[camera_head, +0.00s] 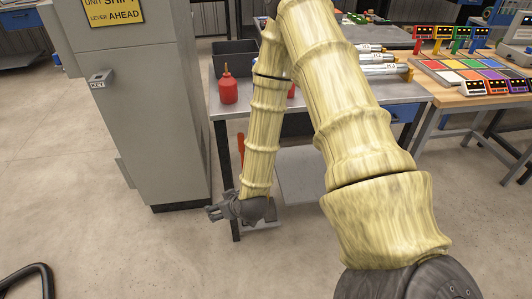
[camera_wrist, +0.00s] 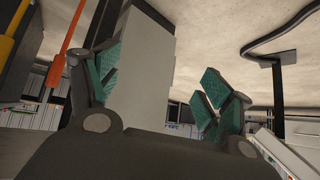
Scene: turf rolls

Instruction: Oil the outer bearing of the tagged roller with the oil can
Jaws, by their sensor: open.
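A red oil can (camera_head: 228,90) with a thin spout stands upright near the left end of the grey metal table (camera_head: 222,110). Several silvery rollers (camera_head: 384,58) lie at the table's right side, with small white labels at their ends. My arm hides part of them, and I cannot tell which is the tagged one or see its outer bearing. My gripper (camera_head: 213,212) hangs low at the table's front left, below the tabletop and away from the can. In the wrist view its green-padded fingers (camera_wrist: 160,80) are spread with nothing between them.
A grey cabinet (camera_head: 150,130) stands close left of my gripper. A dark bin (camera_head: 235,55) sits behind the can. A red piece (camera_head: 291,91) shows partly behind my arm. A wooden table (camera_head: 455,98) with coloured panels stands right. The front left floor is mostly open.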

